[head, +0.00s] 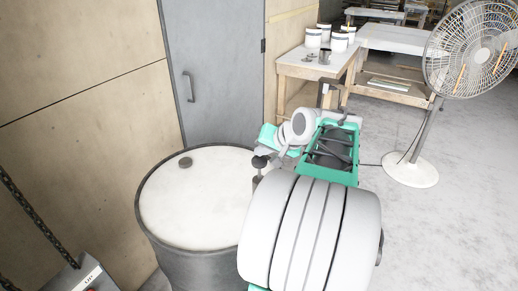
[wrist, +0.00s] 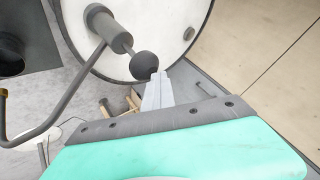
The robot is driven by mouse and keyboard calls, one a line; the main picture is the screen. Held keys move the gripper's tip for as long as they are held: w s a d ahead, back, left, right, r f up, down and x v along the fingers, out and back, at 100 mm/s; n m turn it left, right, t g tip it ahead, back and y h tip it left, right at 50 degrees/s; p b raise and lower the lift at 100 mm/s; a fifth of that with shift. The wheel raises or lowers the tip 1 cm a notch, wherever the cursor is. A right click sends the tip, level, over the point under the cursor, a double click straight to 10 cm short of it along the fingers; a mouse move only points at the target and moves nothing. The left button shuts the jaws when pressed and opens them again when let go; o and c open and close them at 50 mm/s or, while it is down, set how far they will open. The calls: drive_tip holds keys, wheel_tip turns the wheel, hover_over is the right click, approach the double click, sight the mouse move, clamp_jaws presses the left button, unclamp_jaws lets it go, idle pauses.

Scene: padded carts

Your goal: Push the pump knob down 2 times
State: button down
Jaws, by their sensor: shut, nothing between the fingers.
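The pump knob (wrist: 145,65) is a dark round ball on a short rod above the grey pump body (wrist: 104,22). In the head view, the knob (head: 260,162) shows at the right side of the drum's white top. My gripper (wrist: 160,77) is shut and empty. Its pale fingertips are right at the knob's edge in the wrist view; I cannot tell whether they touch it. In the head view, my arm hides most of the pump and the fingertips. A bent grey spout pipe (wrist: 62,118) runs from the pump.
The pump stands on a grey drum (head: 190,262) with a dark cap (head: 185,162) on its top. A grey door (head: 215,80) and wooden wall are behind. A workbench (head: 315,65) with white tubs and a standing fan (head: 470,50) are farther right. Open floor lies at right.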

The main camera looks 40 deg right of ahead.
sight(262, 159)
drive_tip(key=shift+r+p, duration=1.05)
drive_tip(key=shift+r, duration=0.5)
drive_tip(key=shift+r, duration=0.1)
wheel_tip(262, 159, up, 5)
drive_tip(key=p, duration=0.4)
